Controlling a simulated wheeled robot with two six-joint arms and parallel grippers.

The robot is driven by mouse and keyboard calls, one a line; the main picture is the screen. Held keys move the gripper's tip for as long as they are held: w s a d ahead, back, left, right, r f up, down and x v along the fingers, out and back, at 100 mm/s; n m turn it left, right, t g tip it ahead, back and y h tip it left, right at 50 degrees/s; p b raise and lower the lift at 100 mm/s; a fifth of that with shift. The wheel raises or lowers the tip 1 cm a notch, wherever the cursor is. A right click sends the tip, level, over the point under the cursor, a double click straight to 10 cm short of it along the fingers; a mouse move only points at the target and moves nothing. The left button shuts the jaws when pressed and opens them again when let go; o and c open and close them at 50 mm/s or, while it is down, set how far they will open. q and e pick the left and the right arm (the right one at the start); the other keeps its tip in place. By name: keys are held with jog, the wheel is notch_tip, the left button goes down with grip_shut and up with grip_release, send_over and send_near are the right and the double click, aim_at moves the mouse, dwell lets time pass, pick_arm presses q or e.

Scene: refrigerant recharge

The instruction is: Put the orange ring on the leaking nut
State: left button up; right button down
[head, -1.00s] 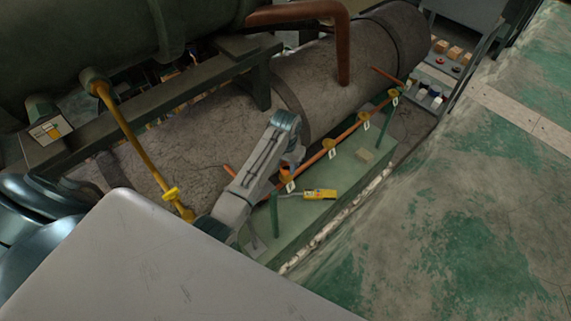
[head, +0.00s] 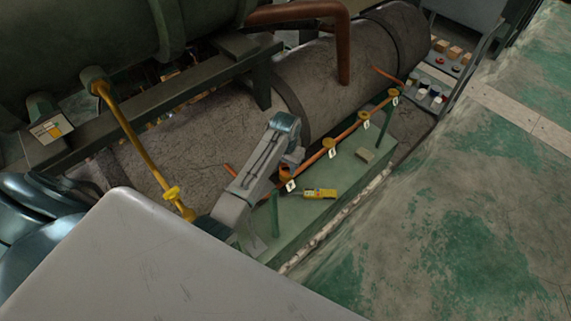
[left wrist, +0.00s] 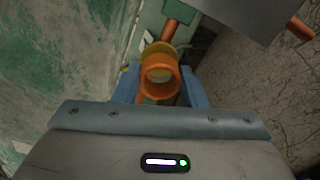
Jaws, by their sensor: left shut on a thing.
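My left gripper (left wrist: 160,88) is shut on the orange ring (left wrist: 160,76), which sits between its blue fingers in the left wrist view. A yellow nut (left wrist: 157,50) on the copper pipe shows just behind the ring, nearly in line with it. I cannot tell whether the ring touches the nut or is around it. In the head view the left gripper (head: 289,164) is at the near end of the copper pipe (head: 345,134), by the nearest numbered tag (head: 291,186). The arm partly hides the nut there. My right gripper is not in view.
More yellow nuts with tags follow along the pipe, such as one nut (head: 329,144). A yellow handheld device (head: 320,193) and a small block (head: 365,155) lie on the green ledge (head: 330,215). A green post (head: 275,215) stands close to the arm. A large grey cylinder (head: 320,80) lies behind.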

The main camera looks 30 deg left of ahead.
pick_arm(q)
jog(key=shift+f, duration=1.15)
jog(key=o, duration=0.8)
jog(key=shift+o, duration=0.6)
jog(key=o, duration=0.3)
jog(key=shift+r, duration=3.45)
